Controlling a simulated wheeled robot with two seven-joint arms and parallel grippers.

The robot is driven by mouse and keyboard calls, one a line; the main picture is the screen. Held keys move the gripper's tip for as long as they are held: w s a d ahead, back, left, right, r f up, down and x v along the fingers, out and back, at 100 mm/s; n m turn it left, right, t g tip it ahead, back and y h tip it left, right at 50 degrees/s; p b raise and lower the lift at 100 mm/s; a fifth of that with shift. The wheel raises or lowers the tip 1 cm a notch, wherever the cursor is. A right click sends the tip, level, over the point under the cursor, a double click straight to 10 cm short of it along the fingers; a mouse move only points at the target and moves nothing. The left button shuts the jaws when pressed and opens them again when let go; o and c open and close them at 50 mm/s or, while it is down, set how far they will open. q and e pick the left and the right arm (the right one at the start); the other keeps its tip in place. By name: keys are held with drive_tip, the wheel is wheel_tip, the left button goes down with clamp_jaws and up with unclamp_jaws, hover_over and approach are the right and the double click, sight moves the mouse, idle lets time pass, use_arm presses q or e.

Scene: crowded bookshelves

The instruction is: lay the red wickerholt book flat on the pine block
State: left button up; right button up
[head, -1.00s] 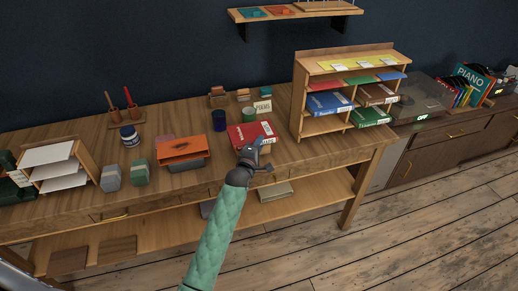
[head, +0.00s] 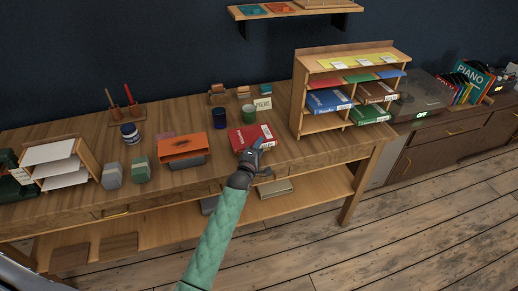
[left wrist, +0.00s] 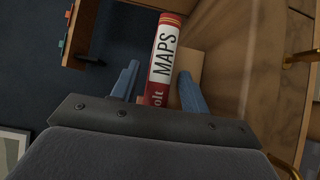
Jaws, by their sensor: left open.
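The red book (head: 249,136) lies on the wooden table, cover up, in front of a green cup. In the left wrist view its red and white spine (left wrist: 162,55) reads MAPS, with "olt" in white below. A plain tan block, the pine block (left wrist: 190,66), shows along the right side of the spine. The book appears to lie flat on it, though most of the block is hidden. My left gripper (head: 262,159) is open at the spine end. Its blue fingers stand on either side of the spine, with a gap on the left. My right gripper is out of view.
A shelf unit (head: 301,110) with books stands to the right of the red book. An orange box (head: 181,145) sits left. The table front is mostly clear.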

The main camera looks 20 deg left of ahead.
use_arm(q)
drive_tip(key=shift+r, duration=0.1)
drive_tip(key=shift+s, duration=0.15)
drive_tip(key=s+b, duration=0.4)
drive_tip(key=s, duration=0.7)
drive_tip(key=shift+s+a, duration=0.35)
drive_tip(key=shift+a, duration=0.05)
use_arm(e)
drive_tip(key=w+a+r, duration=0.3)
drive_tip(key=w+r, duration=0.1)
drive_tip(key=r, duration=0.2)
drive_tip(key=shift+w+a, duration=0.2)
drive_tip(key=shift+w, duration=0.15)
